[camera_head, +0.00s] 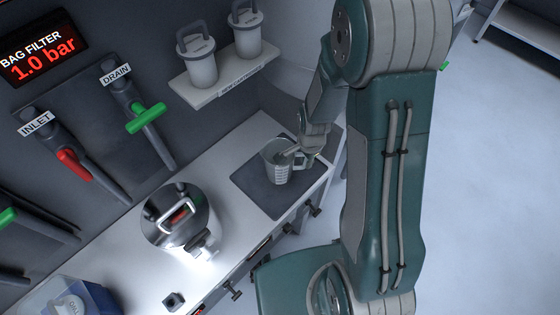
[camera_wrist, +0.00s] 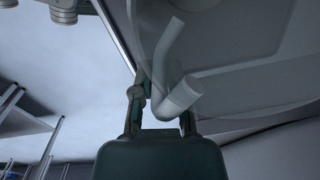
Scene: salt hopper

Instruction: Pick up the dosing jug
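The dosing jug (camera_head: 276,172) is a clear, marked measuring jug. It stands upright on a dark mat (camera_head: 258,194) at the right end of the white counter. My gripper (camera_head: 293,152) reaches down to the jug's right side, by its rim and handle. In the wrist view my gripper (camera_wrist: 162,108) has its two fingers apart, so it looks open. The jug's pale, curved handle (camera_wrist: 162,55) shows ahead of and partly between the fingers. The right finger overlaps it in view; I cannot tell whether they touch. The jug's see-through wall fills the upper right there.
A round steel lidded vessel (camera_head: 180,222) stands on the counter (camera_head: 125,262) left of the mat. A wall shelf (camera_head: 222,84) above the jug holds two white lidded canisters. Red and green valve levers hang on the wall panel. A blue tub (camera_head: 65,298) is at lower left.

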